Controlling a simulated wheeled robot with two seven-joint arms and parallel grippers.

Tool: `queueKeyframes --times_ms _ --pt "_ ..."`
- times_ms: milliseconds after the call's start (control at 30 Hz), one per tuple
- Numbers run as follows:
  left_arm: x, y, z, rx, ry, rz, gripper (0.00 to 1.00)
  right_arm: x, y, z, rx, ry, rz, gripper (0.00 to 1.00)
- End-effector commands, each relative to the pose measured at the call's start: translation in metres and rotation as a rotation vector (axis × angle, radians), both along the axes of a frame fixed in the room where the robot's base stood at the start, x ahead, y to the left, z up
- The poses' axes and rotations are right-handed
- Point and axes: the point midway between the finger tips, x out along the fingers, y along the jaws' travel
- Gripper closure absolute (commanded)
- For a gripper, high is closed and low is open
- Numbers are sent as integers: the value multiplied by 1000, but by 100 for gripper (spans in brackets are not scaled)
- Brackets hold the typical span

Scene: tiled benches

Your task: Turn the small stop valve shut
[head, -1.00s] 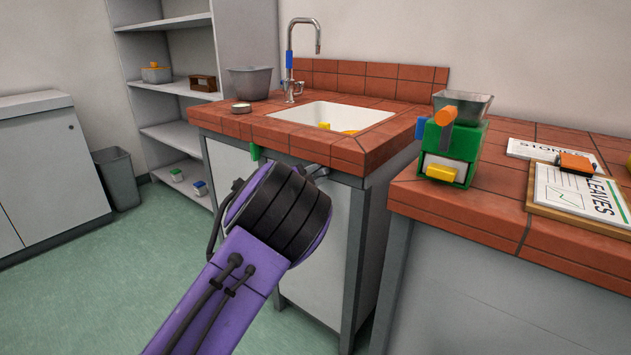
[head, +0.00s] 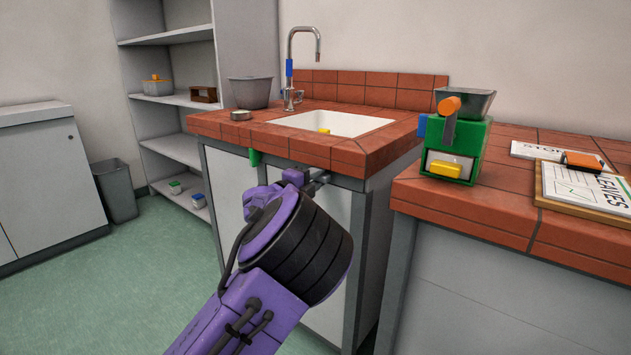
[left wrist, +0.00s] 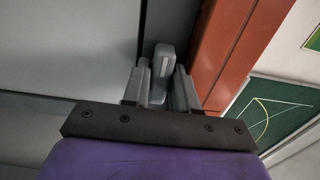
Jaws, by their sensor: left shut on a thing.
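My left gripper (head: 318,183) is at the cabinet front, just under the front edge of the tiled sink bench. In the left wrist view its two grey fingers (left wrist: 160,90) are on either side of a grey upright piece (left wrist: 162,62) and are shut on it. This looks like the handle of the small stop valve. In the head view only a small grey part (head: 325,176) shows by the fingertips. My purple wrist and the bench edge hide the rest of the valve, and its angle is unclear. My right gripper is not in view.
The tiled sink bench (head: 345,155) overhangs close above the fingers. A green tab (head: 254,157) hangs under its edge to the left. The right bench (head: 470,205) holds a green machine (head: 452,150) and a clipboard (head: 585,188).

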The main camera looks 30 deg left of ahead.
Motion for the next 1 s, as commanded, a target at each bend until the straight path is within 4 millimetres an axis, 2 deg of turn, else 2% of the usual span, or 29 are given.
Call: queueKeyframes --times_ms 333,367,400,433,1000 --pt "0 0 -2 2 4 0 100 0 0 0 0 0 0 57" --pt "0 0 -2 2 4 0 66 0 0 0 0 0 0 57" --pt "0 0 -1 2 3 0 53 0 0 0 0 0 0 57" --pt "0 0 -1 2 3 0 47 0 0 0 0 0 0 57" --pt "0 -1 4 1 -8 -2 47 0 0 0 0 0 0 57"
